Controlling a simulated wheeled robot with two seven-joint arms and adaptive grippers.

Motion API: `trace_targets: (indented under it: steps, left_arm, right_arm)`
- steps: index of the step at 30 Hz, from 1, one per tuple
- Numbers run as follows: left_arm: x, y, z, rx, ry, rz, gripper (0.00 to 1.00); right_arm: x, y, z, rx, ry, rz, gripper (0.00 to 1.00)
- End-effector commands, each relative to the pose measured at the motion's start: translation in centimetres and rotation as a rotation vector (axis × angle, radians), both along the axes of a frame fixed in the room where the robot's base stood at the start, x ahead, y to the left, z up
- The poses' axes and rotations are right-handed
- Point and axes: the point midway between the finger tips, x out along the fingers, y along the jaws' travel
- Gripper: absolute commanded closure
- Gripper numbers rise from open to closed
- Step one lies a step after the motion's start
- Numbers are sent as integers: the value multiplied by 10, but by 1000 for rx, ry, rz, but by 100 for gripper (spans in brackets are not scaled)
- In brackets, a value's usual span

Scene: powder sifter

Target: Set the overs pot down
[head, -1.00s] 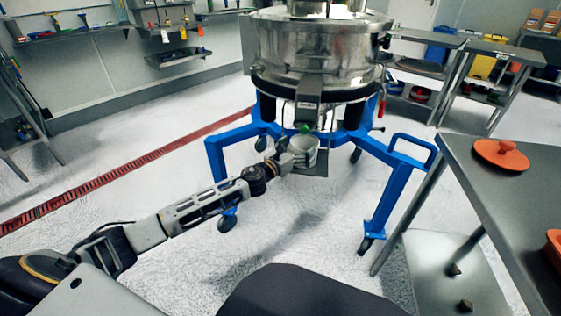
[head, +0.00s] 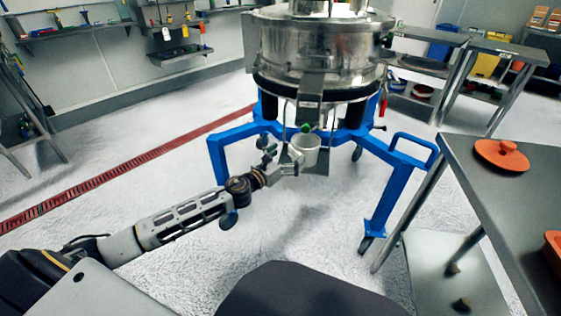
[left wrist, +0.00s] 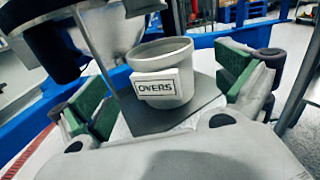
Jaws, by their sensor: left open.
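The overs pot (head: 306,150) is a small pale grey pot with a label reading OVERS, which shows in the left wrist view (left wrist: 165,85). It stands upright on a flat grey plate (head: 314,168) under the sifter's spout. My left gripper (head: 282,158) is open in front of the pot, on its left side in the head view. In the left wrist view its green-padded fingers (left wrist: 165,88) are spread wide, one on each side of the pot, with gaps between pads and pot. My right gripper is not in view.
The steel sifter (head: 318,60) stands above on a blue wheeled frame (head: 400,160). At right, a steel table (head: 470,190) holds an orange lid (head: 501,155). The floor at left, with a red drain strip (head: 120,174), is clear.

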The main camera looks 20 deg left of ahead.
Motion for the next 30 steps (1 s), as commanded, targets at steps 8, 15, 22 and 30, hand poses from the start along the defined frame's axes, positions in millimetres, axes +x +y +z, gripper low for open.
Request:
trace_targets:
  steps: [8, 15, 22, 30]
  left_arm:
    - [-16, 5, -1, 2, 2, -1, 0]
    - [-29, 9, -1, 2, 2, -1, 0]
    - [-36, 11, 0, 1, 1, -1, 0]
    - [-37, 12, 1, 2, -1, -1, 0]
  right_arm:
    - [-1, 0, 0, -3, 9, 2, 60]
    - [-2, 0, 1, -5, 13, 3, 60]
    - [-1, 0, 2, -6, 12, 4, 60]
    - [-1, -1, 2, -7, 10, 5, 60]
